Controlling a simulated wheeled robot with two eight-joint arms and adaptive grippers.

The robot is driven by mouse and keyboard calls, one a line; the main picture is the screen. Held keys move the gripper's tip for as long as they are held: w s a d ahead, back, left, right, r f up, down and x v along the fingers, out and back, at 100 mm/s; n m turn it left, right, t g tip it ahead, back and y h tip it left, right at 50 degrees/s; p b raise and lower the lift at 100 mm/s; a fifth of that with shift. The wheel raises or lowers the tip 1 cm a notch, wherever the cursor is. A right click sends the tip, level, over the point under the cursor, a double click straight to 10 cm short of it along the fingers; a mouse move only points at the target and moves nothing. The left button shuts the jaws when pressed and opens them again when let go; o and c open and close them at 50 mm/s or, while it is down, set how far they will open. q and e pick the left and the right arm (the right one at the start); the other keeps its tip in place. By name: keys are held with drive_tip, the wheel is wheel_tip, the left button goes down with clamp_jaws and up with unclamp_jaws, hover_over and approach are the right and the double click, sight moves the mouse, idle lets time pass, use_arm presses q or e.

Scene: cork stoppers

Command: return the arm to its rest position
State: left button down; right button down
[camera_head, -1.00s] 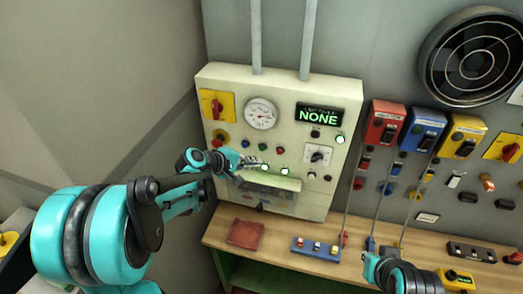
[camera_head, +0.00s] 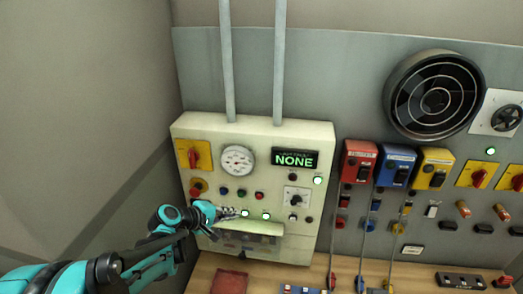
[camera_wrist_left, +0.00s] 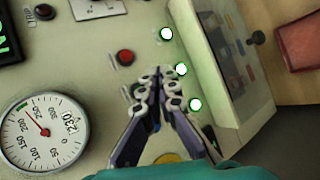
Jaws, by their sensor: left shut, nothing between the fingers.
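My left gripper (camera_head: 230,212) is in front of the lower part of the cream control panel (camera_head: 259,130), close to its row of small lamps and buttons. In the left wrist view its fingers (camera_wrist_left: 160,76) are shut together with nothing between them. Their tips lie over the panel face, near several lit lamps (camera_wrist_left: 181,70) and a red button (camera_wrist_left: 125,57); I cannot tell whether they touch it. My left arm (camera_head: 150,245) comes in from the lower left. My right gripper is not in view.
A ledge (camera_head: 251,227) juts out below the lamps, just beside the gripper. A dial gauge (camera_head: 238,160) and a display reading NONE (camera_head: 295,159) sit above. Red, blue and yellow boxes (camera_head: 395,165) hang to the right. A wooden bench (camera_head: 205,271) runs below.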

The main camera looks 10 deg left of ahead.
use_arm(q)
drive_tip(key=s+f+m+g+y+b, duration=0.1)
drive_tip(key=s+f+m+y+b, duration=0.2)
drive_tip(key=s+f+b, duration=0.9)
drive_tip(key=s+f+m+g+y+b, duration=0.1)
drive_tip(key=s+f+m+y+b, duration=0.2)
drive_tip(key=s+f+m+b, duration=0.6)
wheel_tip(320, 180, down, 9)
drive_tip(key=s+b, duration=0.2)
drive_tip(key=b, duration=0.7)
drive_tip(key=shift+s+d+y, duration=0.2)
drive_tip(key=shift+s+y, duration=0.2)
